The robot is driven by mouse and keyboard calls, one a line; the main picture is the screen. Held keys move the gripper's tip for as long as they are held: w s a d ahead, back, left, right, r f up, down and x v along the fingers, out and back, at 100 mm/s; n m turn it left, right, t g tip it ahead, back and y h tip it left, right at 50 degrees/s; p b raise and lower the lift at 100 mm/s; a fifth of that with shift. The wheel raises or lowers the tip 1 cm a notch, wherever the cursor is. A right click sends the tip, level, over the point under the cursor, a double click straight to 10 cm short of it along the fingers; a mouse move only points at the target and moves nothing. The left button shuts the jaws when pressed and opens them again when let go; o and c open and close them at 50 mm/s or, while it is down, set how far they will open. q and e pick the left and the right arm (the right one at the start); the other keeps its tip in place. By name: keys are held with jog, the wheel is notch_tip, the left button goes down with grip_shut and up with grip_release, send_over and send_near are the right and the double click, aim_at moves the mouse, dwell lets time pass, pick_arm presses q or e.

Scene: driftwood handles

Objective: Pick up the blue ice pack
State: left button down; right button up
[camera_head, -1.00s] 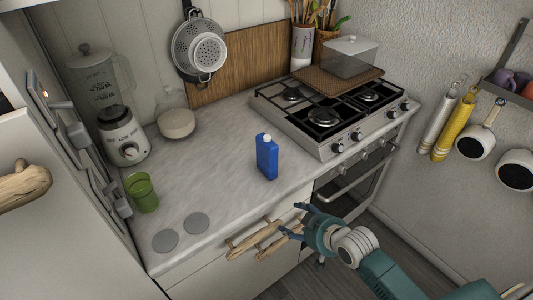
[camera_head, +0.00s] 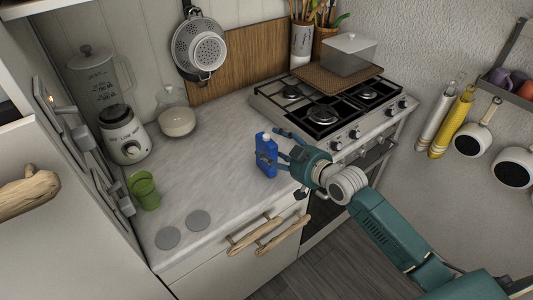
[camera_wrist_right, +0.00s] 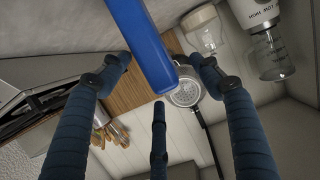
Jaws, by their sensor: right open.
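In the right wrist view the pack (camera_wrist_right: 146,45) extends between the open fingers, with gaps visible on both sides. My left gripper is not in view.
A gas hob (camera_head: 325,108) is behind and right of the pack. A green cup (camera_head: 144,190), a blender (camera_head: 122,135) and a glass jar (camera_head: 176,120) stand to the left. Driftwood handles (camera_head: 255,236) project from the drawer front below. The worktop left of the pack is clear.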

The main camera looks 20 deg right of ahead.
jog(key=x, duration=0.2)
jog(key=p+x, duration=0.1)
jog(key=x, duration=0.1)
jog(key=shift+w+d+f, duration=0.15)
jog(key=shift+d+f, duration=0.05)
jog(key=shift+c, duration=0.8)
jog(key=c, duration=1.3)
jog(key=shift+r, duration=0.15)
grip_shut()
